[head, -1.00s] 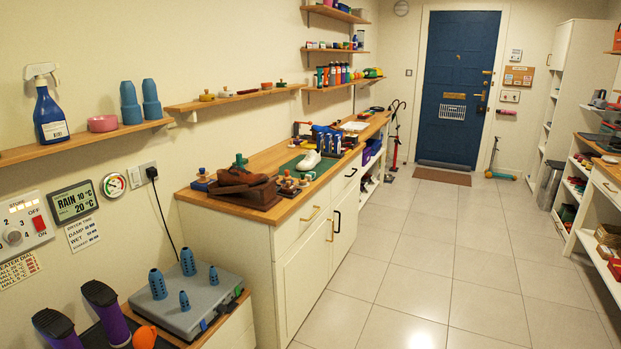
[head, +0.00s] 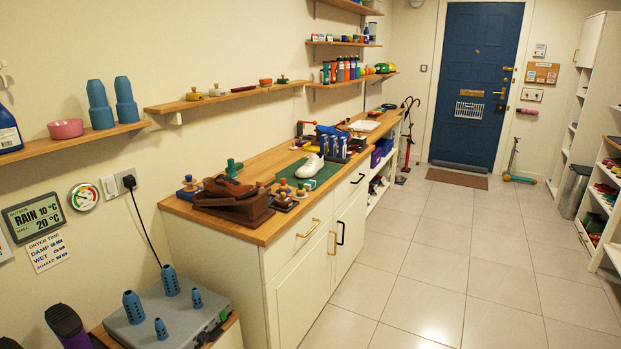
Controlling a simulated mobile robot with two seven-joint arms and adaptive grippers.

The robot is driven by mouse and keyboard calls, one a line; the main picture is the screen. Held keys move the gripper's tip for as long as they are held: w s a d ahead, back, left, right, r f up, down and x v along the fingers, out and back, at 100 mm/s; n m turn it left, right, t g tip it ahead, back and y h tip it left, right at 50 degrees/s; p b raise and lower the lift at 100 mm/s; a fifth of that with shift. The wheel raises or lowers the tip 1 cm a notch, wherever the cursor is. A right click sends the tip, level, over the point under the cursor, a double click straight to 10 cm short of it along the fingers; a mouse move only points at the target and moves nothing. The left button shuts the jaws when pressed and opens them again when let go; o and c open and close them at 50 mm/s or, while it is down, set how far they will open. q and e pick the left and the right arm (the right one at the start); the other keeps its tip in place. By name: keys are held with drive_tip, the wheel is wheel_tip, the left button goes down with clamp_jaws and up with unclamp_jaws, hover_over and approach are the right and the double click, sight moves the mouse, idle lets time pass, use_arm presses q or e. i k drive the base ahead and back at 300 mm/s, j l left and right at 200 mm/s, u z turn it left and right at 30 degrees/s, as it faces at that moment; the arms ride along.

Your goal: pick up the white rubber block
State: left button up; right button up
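I cannot pick out the white rubber block for certain in the head view. A flat white item (head: 364,126) lies toward the far end of the wooden counter (head: 262,164), too small to identify. A white shoe (head: 309,166) stands on a green mat (head: 323,176) in the counter's middle. Neither of my grippers shows in this view.
A brown shoe (head: 228,186) sits on a dark wooden box (head: 243,208) at the counter's near end. A grey case (head: 170,318) with several blue pegs stands lower left. Wall shelves (head: 230,97) run above.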

sight(310, 184)
drive_tip(key=i+l, duration=0.3)
drive_tip(key=i, duration=0.25)
drive_tip(key=i+l+u, duration=0.15)
drive_tip(key=i+l, duration=0.2)
drive_tip(key=i, duration=0.15)
drive_tip(key=i+l, duration=0.4)
drive_tip(key=i+j+u, duration=0.05)
drive_tip(key=i, duration=0.05)
